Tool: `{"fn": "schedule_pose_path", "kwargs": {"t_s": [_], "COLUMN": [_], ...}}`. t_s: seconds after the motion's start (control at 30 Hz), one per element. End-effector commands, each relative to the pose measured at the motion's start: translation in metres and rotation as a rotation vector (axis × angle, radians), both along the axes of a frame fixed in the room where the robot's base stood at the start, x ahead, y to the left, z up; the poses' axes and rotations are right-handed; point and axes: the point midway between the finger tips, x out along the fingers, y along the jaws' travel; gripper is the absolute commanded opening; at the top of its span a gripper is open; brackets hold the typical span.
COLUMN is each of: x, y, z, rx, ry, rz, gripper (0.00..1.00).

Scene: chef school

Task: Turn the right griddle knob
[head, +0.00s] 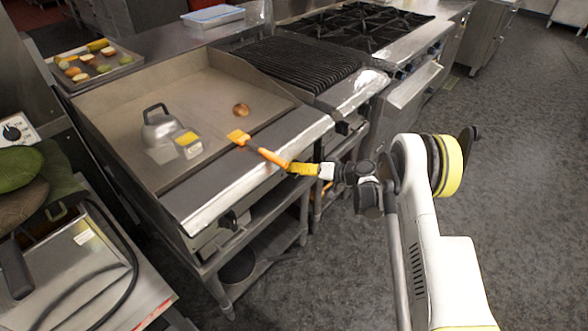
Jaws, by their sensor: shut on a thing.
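My gripper (301,168) is in front of the right part of the griddle's front edge in the head view. A dark knob (231,220) shows on the left part of the griddle's front. The right griddle knob does not show clearly; my gripper covers part of that front.
A metal press (165,130), a small box with a yellow top (188,145) and a round brown food piece (241,110) rest on the griddle. A grill (300,65) and a burner range (358,28) stand beyond it. Grey floor (500,130) is open at right.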

Motion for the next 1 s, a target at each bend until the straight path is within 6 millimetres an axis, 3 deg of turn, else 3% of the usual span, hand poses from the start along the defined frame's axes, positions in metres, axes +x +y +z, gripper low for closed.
{"fn": "schedule_pose_path", "kwargs": {"t_s": [0.43, 1.0], "x": [-0.0005, -0.0008], "y": [0.0010, 0.0013], "z": [0.0003, 0.0007], "rx": [0.171, 0.212], "ry": [0.221, 0.272], "rz": [0.001, 0.002], "gripper": [0.20, 0.20]}}
